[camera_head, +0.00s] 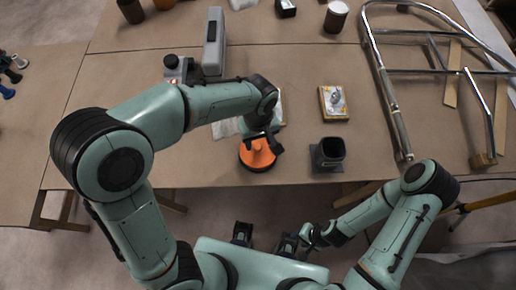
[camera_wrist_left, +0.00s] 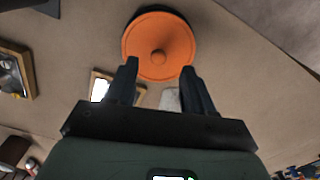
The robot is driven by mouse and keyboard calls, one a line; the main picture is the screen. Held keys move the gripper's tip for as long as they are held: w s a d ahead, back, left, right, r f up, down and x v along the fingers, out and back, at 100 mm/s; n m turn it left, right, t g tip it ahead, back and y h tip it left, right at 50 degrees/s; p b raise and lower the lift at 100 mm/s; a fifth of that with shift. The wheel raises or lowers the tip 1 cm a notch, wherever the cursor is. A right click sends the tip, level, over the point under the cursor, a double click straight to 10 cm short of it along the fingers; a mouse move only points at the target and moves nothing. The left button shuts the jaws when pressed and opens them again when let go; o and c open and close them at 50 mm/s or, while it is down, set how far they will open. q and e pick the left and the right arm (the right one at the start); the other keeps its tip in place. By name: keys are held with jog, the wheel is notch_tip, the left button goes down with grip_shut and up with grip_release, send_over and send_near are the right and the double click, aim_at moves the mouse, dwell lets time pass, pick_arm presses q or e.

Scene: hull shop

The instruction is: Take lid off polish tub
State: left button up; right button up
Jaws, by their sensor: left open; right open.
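The polish tub's orange lid (camera_head: 249,158) with a round centre knob sits on the dark tub near the table's front edge. In the left wrist view the lid (camera_wrist_left: 158,45) lies just beyond my fingertips, with the dark tub rim showing behind it. My left gripper (camera_head: 267,145) is open, above the lid and by its knob in the head view. In the left wrist view its fingers (camera_wrist_left: 158,85) are spread with nothing between them. My right gripper (camera_head: 304,243) is low in front of the table, away from the tub.
A dark square cup (camera_head: 331,151) stands right of the tub, and a small box with a picture (camera_head: 334,103) lies behind it. A grey device (camera_head: 213,42) stands at the back left. A metal rail frame (camera_head: 392,100) lies along the right side. The table's left part is clear.

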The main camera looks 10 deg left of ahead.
aim_at(258, 147)
pick_arm(q)
jog(key=f, duration=0.5)
jog(key=shift+w+a+f, duration=0.15)
jog(key=shift+w, duration=0.2)
grip_shut()
